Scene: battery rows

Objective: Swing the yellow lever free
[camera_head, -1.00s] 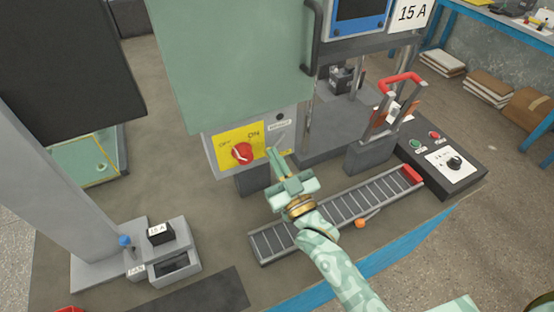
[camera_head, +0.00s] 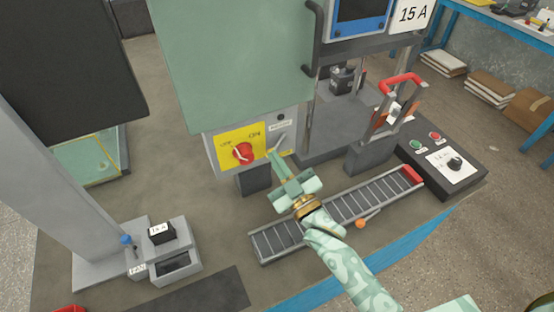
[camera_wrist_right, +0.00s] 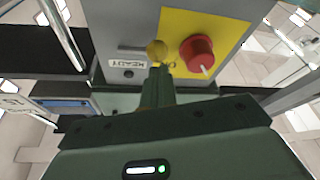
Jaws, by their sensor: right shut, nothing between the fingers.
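A round yellow knob (camera_wrist_right: 157,50), which looks like the end of the yellow lever, shows in the right wrist view just ahead of my fingertips. It sits beside the yellow panel (camera_wrist_right: 212,22) with its red rotary switch (camera_wrist_right: 197,56). My right gripper (camera_wrist_right: 160,72) is shut and empty, its fingertips close to the knob; I cannot tell whether they touch. In the head view my right gripper (camera_head: 274,156) points at the lower right corner of the yellow panel (camera_head: 228,142), and I cannot make out the yellow knob there. My left gripper is not in view.
A roller conveyor (camera_head: 345,207) lies under my right arm, with an orange ball-ended handle (camera_head: 360,223) at its front. A red-handled frame (camera_head: 401,80) and control box (camera_head: 470,170) stand right. A green panel (camera_head: 235,70) overhangs the switch box. A black battery (camera_head: 162,232) sits left.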

